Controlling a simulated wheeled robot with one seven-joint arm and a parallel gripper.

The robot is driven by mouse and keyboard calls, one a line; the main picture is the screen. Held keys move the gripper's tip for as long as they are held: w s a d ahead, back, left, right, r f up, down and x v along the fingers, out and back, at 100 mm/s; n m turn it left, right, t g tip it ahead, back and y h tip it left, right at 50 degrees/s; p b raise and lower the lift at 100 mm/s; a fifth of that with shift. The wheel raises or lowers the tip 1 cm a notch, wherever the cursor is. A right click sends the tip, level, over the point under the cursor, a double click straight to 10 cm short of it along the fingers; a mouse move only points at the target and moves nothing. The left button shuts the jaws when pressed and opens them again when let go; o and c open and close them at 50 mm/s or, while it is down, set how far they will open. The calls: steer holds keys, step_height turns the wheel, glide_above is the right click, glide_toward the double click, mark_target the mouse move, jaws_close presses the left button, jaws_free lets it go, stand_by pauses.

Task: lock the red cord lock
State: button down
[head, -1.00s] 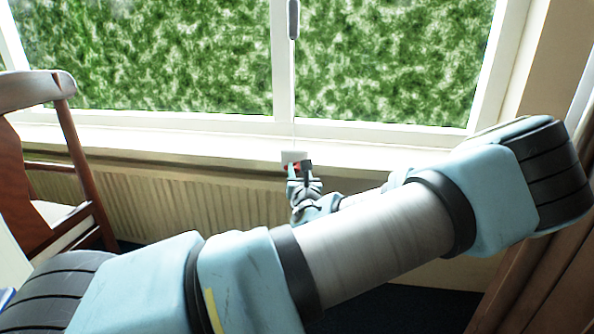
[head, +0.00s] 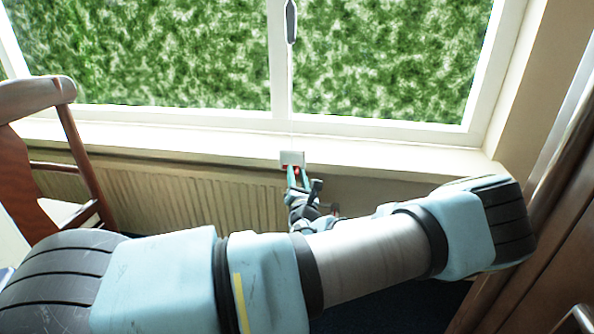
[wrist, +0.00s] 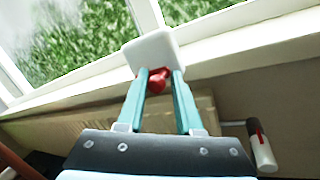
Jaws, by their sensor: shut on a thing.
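The red cord lock (wrist: 158,80) sits just under a white block (wrist: 152,52) at the window sill's front edge. My gripper (wrist: 160,76) has its two teal fingers on either side of the red piece and is shut on it. In the head view the white block (head: 292,158) shows at the sill edge, with my gripper (head: 298,173) just below it. The red piece is small there and partly hidden by the fingers. I cannot tell the lock's inner state.
A radiator (head: 205,200) runs below the sill (head: 400,155). A white cylinder with a red mark (wrist: 262,150) is at its right. A grey pull (head: 291,20) hangs on a cord before the window. A wooden chair (head: 70,130) stands left; a brown door (head: 545,270) is right.

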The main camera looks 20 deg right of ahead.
steer(key=shift+w+a, duration=0.15)
steer(key=shift+a, duration=0.4)
steer(key=c, duration=0.7)
jaws_free()
steer(key=shift+d, duration=0.15)
steer(key=shift+d, duration=0.15)
steer(key=v, duration=1.1)
steer(key=shift+r, duration=0.1)
